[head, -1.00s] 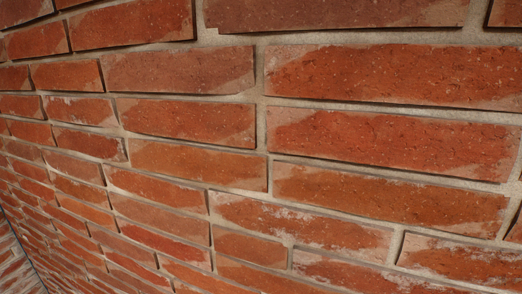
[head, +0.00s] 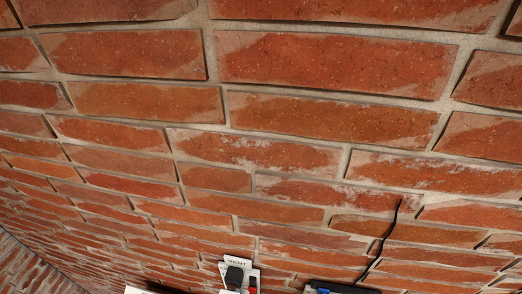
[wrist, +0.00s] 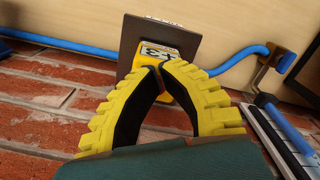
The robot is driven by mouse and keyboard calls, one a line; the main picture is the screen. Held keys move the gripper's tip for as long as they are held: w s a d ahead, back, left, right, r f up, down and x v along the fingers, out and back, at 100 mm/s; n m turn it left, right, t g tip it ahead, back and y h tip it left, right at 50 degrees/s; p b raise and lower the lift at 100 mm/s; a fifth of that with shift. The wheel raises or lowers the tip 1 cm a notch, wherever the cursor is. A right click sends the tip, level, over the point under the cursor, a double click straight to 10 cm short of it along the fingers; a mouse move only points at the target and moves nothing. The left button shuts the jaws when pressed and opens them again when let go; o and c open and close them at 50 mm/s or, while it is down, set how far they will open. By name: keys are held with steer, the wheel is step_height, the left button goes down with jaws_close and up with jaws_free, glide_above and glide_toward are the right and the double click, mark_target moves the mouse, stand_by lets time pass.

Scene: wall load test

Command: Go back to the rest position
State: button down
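My gripper (wrist: 158,68) shows in the wrist view. Its two yellow ribbed fingers with black inner pads curve together, and their tips meet or nearly meet. Nothing clear is held between them. Behind the tips is a yellow device (wrist: 168,40) with a dark marking, in front of a dark square plate (wrist: 129,48). I cannot tell how far the tips are from it. My gripper is not in the head view. No marker of a rest position shows.
A brick wall (head: 335,62) fills the head view. The wrist view shows a blue pipe (wrist: 228,64) and a grey slatted part (wrist: 276,138).

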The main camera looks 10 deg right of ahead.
steer(key=shift+t, duration=0.3)
steer(key=w+r, duration=0.1)
steer(key=w+d+r, duration=0.1)
steer(key=r, duration=0.1)
steer(key=shift+w+r, duration=0.1)
steer(key=shift+w, duration=0.05)
steer(key=shift+s+a+r+p, duration=0.15)
steer(key=shift+s+p, duration=0.1)
steer(key=shift+p, duration=0.2)
steer(key=shift+r, duration=1.25)
